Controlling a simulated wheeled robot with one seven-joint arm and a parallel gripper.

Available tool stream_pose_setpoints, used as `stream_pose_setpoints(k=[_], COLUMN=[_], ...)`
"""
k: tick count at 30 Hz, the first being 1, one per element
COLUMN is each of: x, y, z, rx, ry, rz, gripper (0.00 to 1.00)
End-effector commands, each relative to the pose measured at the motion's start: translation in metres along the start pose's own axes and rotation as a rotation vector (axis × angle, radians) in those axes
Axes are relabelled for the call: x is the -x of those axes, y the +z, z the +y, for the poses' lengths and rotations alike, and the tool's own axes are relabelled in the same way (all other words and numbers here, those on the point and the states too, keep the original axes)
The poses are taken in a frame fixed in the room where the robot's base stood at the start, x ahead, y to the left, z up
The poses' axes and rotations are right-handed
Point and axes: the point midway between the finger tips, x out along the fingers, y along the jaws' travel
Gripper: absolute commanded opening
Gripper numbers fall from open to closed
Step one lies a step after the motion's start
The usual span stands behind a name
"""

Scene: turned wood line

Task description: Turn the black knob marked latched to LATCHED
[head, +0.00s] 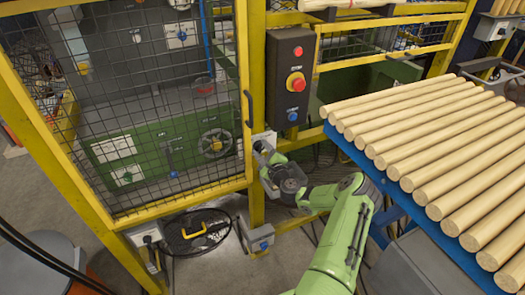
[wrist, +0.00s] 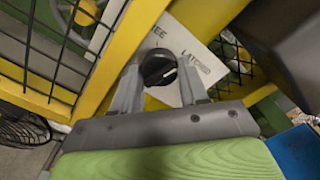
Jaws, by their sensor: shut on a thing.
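The black knob (wrist: 158,66) sits on a pale plate (wrist: 196,42) fixed to the yellow post. In the wrist view the plate's lettering reads partly "...EE" at the top and "LATCHED" at the right. A short white mark shows on the knob's lower right side; its exact setting is hard to tell. My gripper (wrist: 159,73) has one finger on each side of the knob and is shut on it. In the head view my gripper (head: 264,152) is against the post beside the mesh door, and the knob is hidden or too small to make out.
A dark control box (head: 291,78) with red and blue buttons is above my gripper. The mesh door (head: 130,110) with its dark handle (head: 249,108) is at the left. A blue rack (head: 400,190) of wooden rods stands close at the right. A grey box (head: 261,238) is low on the post.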

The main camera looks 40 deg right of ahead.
Motion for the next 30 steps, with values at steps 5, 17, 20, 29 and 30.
stream_pose_setpoints(k=[5, 17, 20, 29, 30], x=[0.0006, 0.0003, 0.0002, 0.0000, 0.0000], y=[-0.0014, -0.0005, -0.0004, -0.0023, -0.0021], z=[0.0015, 0.0016, 0.0021, 0.0036, 0.0036], rx=[0.001, 0.001, 0.014, 0.491, 0.573], ry=[0.003, 0.003, 0.004, 0.002, 0.002], rz=[0.003, 0.001, 0.000, -0.002, -0.002], gripper=[0.13, 0.69, 0.69, 0.69, 0.69])
